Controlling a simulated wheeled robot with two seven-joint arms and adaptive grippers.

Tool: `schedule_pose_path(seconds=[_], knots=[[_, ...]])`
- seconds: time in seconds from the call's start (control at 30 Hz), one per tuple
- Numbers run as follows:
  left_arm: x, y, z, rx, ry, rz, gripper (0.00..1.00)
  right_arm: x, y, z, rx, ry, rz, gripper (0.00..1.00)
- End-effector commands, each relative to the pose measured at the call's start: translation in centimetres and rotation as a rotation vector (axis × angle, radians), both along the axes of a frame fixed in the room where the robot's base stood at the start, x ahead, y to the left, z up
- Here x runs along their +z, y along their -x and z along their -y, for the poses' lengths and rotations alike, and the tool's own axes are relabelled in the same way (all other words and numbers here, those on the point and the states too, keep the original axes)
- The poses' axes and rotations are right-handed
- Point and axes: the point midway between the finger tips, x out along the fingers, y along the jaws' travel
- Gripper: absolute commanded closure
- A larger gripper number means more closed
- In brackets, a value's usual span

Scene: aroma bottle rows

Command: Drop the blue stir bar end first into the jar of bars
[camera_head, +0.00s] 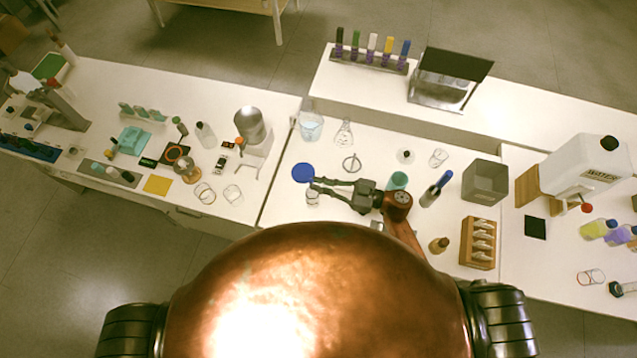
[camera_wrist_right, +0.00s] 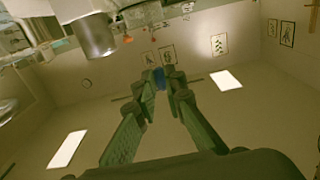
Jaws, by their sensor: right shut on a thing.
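My right gripper (camera_head: 313,184) reaches left over the middle bench. In the wrist view its fingertips (camera_wrist_right: 165,78) are shut on a small blue piece, the blue stir bar (camera_wrist_right: 159,78), whose end shows between them. In the head view the bar cannot be made out clearly against the blue disc beside the fingertips. A small clear jar (camera_head: 313,200) stands just below the fingertips in the picture and may be the jar of bars; its contents are too small to tell. My left gripper is not in view.
A flat blue disc (camera_head: 302,173) lies by the fingertips. A beaker (camera_head: 311,126), a flask (camera_head: 344,133) and a ring (camera_head: 351,163) stand behind. A teal cup (camera_head: 397,181), a blue-topped bottle (camera_head: 437,188) and a wooden rack (camera_head: 479,243) are to the right.

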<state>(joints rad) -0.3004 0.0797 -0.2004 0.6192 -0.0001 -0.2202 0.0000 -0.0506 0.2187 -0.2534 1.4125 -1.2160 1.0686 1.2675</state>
Motion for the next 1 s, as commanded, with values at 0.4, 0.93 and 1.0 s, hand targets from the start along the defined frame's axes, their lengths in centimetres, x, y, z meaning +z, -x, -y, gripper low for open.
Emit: schedule_pose_path(seconds=[0.4,0.93,1.0], knots=[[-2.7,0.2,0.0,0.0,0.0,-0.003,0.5,-2.3,0.0,-0.1,0.003,0.0,-0.001,1.0],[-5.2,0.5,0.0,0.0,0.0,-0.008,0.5,-5.5,0.1,-0.1,0.005,0.001,-0.001,1.0],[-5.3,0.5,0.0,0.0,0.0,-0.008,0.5,-5.7,0.1,-0.1,0.005,0.002,-0.002,1.0]])
